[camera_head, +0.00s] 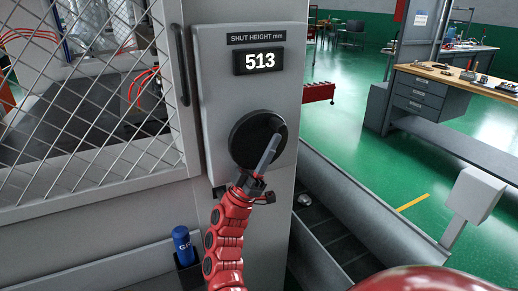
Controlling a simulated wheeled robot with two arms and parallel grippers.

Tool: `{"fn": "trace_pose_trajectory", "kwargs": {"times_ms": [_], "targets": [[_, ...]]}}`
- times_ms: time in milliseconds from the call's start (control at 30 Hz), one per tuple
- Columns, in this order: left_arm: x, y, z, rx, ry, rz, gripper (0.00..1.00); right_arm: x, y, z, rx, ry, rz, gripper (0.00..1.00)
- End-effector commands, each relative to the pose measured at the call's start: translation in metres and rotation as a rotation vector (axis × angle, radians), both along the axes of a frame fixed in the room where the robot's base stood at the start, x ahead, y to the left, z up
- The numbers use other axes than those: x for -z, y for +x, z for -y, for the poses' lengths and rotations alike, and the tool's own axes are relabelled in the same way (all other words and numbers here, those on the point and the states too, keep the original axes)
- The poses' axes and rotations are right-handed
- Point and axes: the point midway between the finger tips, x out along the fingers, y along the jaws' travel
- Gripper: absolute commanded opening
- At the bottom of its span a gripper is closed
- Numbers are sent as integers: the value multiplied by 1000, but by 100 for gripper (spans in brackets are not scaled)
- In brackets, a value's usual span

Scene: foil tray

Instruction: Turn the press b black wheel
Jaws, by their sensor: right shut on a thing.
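The black wheel (242,134) is mounted on the grey front panel (213,110) of the press, below a display (259,61) that reads 513 under the label "SHUT HEIGHT mm". My right gripper (273,138) comes up from below on the red arm. Its fingers lie across the right part of the wheel and are shut at the wheel's upper right, where a knob or handle seems to be. The fingers hide part of the wheel's face and the exact grip. My left gripper is not in view.
A wire-mesh guard (75,120) with a dark vertical handle stands left of the panel. A blue bottle (182,243) sits in a holder below. A grey chute (330,215) runs at lower right, near a pale box on a post (475,195). A workbench (440,85) stands farther back.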

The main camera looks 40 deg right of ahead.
Motion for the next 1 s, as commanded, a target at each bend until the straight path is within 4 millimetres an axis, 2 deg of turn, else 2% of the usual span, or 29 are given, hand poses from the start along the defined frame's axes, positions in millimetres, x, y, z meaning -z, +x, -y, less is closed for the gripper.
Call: {"fn": "trace_pose_trajectory", "kwargs": {"times_ms": [300, 500, 1000], "targets": [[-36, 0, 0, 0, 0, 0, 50, 1, 2, 1, -3, 247, 55, 0], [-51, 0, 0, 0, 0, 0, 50, 4, 1, -1, 1, 347, 81, 0], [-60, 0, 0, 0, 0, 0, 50, 10, 1, -2, 1, 420, 100, 0]]}}
